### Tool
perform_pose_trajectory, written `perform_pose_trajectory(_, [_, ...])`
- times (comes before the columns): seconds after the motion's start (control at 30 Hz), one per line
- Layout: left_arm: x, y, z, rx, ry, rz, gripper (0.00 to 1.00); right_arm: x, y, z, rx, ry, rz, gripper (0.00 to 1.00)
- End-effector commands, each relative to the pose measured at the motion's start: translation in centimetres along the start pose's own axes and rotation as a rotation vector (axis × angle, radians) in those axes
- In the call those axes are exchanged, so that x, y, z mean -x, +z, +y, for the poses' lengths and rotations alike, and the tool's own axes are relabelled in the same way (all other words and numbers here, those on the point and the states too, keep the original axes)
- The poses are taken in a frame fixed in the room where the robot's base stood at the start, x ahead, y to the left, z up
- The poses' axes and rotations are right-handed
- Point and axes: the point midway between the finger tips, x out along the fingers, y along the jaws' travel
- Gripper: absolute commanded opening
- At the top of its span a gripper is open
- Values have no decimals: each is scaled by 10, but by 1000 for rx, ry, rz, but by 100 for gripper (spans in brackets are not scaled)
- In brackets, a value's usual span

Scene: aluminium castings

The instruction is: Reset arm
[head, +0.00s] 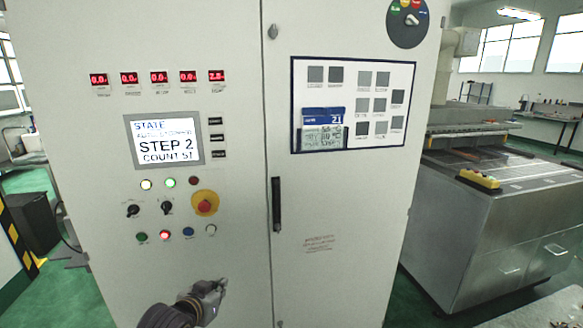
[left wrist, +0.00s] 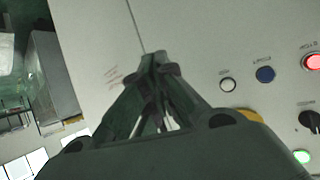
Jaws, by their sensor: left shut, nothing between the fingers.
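My left gripper (head: 222,286) is at the bottom of the head view, in front of the lower left door of a large pale control cabinet (head: 340,200). It is shut and empty, below the row of buttons. In the left wrist view its closed fingers (left wrist: 160,62) point at the cabinet face, with the buttons to their right. I cannot tell how far the fingertips are from the panel. My right gripper shows in neither view.
The panel has a screen (head: 164,139) reading STEP 2, a red emergency button (head: 205,203) on yellow, a lit red button (head: 165,235), a blue button (head: 188,232) and a black door handle (head: 276,204). A metal machine (head: 480,235) stands at the right.

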Motion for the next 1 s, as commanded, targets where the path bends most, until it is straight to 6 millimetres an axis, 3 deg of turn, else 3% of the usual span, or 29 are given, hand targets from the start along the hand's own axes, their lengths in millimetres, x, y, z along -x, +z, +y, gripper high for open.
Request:
perform_pose_trajectory(0.1, [8, 38, 6, 11, -2, -94, 0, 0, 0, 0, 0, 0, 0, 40])
perform_pose_trajectory(0.37, [36, 112, 16, 31, -5, -295, 0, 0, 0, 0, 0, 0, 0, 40])
perform_pose_trajectory(0.6, [71, 176, 26, 48, -3, -482, 0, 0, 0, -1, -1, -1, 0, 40])
perform_pose_trajectory(0.8, [95, 210, 31, 58, -1, -592, 0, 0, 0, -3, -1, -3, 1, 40])
perform_pose_trajectory(1.0, [112, 231, 34, 66, 0, -664, 0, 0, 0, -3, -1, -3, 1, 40])
